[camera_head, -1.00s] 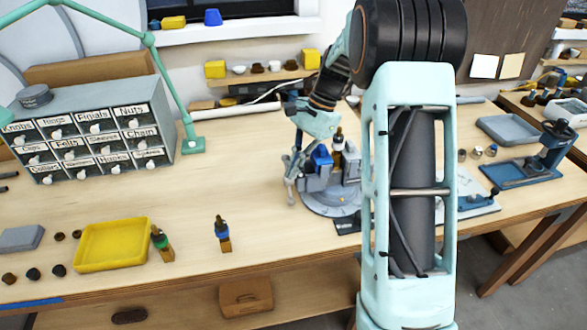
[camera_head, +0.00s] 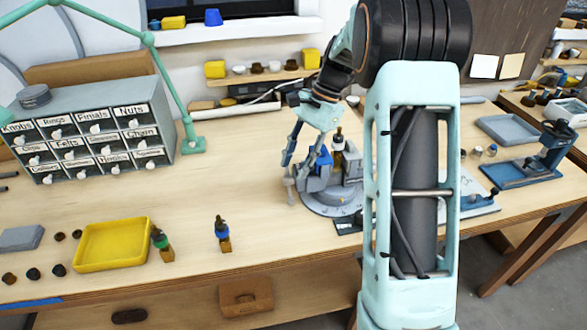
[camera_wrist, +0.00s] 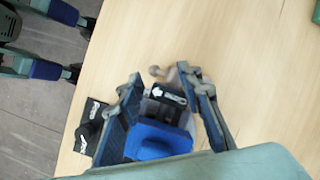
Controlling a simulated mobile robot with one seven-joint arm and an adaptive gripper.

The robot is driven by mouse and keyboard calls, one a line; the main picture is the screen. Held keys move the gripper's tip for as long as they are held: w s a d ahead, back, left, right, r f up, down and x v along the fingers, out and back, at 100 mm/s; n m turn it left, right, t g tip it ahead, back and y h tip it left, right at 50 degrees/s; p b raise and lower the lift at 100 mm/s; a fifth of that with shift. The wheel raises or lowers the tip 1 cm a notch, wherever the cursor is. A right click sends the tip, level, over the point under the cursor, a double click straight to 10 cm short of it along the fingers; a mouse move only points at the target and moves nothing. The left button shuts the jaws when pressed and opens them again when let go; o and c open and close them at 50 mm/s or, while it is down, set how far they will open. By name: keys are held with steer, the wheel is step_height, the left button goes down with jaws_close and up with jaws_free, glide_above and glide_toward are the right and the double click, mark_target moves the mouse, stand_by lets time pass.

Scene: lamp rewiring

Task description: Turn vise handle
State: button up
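The grey vise (camera_head: 345,196) stands on a round base right of the table's middle, with a blue piece (camera_head: 321,160) and a dark-topped bottle (camera_head: 338,150) at its jaws. Its handle (camera_head: 291,189), a thin grey bar, hangs upright on the vise's left side. My gripper (camera_head: 299,163) is just above the handle, pointing down. In the wrist view my gripper (camera_wrist: 165,95) has its fingers spread wide apart, with nothing clamped. The blue piece (camera_wrist: 158,141) and a grey handle knob (camera_wrist: 156,71) show between them. Whether a finger touches the handle cannot be told.
A labelled drawer cabinet (camera_head: 95,135) and green lamp (camera_head: 193,146) are behind. A blue press (camera_head: 535,160) stands far right.

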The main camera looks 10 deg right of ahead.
steer(key=v, duration=1)
steer(key=shift+c, duration=0.6)
